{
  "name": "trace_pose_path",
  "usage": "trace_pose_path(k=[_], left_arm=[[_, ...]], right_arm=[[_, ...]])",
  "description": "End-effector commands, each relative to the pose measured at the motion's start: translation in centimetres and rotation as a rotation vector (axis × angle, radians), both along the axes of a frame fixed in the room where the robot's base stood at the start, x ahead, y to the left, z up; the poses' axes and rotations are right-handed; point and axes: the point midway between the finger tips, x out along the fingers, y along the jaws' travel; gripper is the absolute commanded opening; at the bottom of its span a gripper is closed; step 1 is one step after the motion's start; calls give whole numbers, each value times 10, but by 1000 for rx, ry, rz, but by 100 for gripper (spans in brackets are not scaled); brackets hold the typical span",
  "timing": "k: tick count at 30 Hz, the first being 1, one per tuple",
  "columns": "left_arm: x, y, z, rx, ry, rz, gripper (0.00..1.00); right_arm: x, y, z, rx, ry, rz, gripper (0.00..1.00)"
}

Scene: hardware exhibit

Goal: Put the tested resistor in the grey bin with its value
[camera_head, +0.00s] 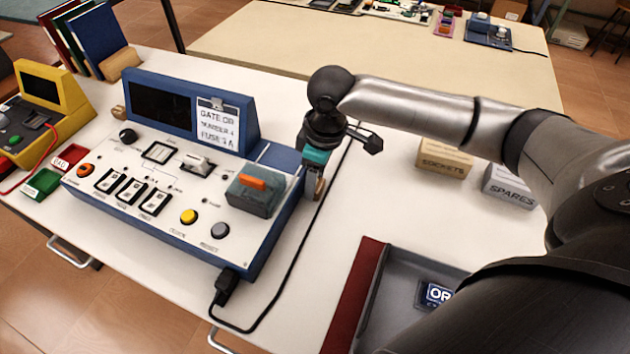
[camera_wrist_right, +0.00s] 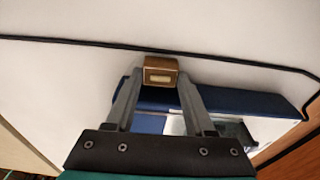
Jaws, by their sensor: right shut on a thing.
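My right gripper (camera_head: 316,186) points down at the right end of the blue test console (camera_head: 222,262). Its fingers are shut on a small brown wooden block (camera_wrist_right: 160,72) with a pale plate on its face. The block also shows low between the fingers in the head view (camera_head: 319,190). I cannot tell whether it is fixed to the console. I see no resistor that I can make out. A grey tray (camera_head: 385,310) with a dark red left side and a blue "OR" label lies at the lower right, partly hidden by my arm. My left gripper is out of view.
A tan "SOCKETS" box (camera_head: 444,160) and a grey "SPARES" box (camera_head: 508,187) stand behind my right arm. A black cable (camera_head: 286,290) runs along the console's right side. A yellow device (camera_head: 62,92) and small red and green boxes stand at left.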

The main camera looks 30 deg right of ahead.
Motion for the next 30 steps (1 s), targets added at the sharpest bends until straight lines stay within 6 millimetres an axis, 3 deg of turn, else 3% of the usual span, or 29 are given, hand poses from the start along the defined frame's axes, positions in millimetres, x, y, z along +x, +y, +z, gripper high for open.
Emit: trace_pose_path(k=[4,10,11,18,26,30], left_arm=[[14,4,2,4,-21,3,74],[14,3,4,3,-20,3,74],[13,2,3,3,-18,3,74],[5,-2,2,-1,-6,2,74],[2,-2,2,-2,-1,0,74],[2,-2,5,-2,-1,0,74]], right_arm=[[1,0,0,0,-2,1,0],[0,0,-2,1,-1,0,0],[0,0,-2,1,-2,0,56],[1,0,-2,1,-2,0,83],[1,0,-2,1,-2,0,84],[0,-1,10,1,-2,0,84]])
